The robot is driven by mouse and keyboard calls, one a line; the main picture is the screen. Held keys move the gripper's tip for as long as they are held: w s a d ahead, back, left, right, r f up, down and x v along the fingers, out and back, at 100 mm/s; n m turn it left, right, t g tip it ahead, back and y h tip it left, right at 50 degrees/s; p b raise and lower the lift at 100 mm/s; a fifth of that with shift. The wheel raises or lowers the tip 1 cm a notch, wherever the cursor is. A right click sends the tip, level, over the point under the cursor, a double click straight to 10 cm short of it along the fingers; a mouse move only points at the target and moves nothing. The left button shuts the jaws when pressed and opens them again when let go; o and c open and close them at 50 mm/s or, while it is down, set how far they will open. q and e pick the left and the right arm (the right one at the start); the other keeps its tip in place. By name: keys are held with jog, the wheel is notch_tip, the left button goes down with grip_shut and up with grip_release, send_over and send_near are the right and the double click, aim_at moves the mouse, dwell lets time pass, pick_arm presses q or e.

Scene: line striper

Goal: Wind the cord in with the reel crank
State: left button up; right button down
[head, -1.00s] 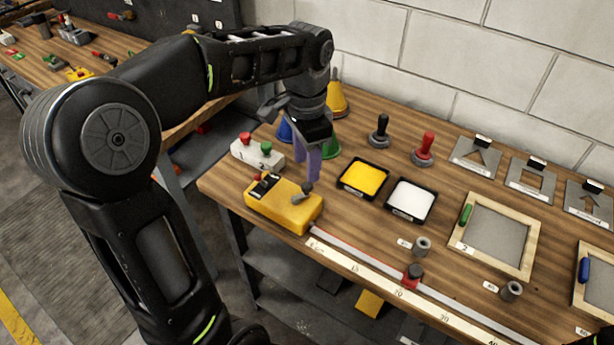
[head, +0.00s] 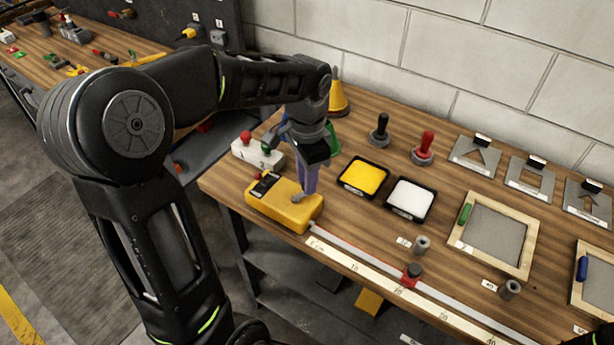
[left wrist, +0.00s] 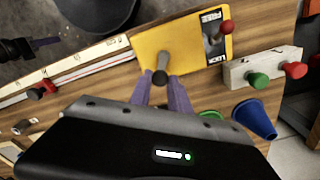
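The yellow reel box (head: 272,207) sits at the near left of the bench, with a grey crank (head: 297,198) on its top. My left gripper (head: 306,190) points down over the crank. In the left wrist view its purple fingers (left wrist: 161,86) stand on either side of the crank's dark knob (left wrist: 160,77); whether they press on it I cannot tell. A pale line with a ruled strip (head: 375,276) runs right from the box past a red slider (head: 411,276). My right gripper (left wrist: 45,42) shows small at the left wrist view's edge; its finger gap is unclear.
A white block with red and green knobs (head: 271,161) stands just behind the box. Yellow (head: 363,178) and white (head: 410,199) trays stand right of it. Cones, two upright levers and framed screens (head: 496,234) lie further back and right.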

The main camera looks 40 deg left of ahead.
pick_arm(q)
grip_shut()
jog(key=shift+a+n, duration=0.1)
jog(key=shift+n, duration=0.3)
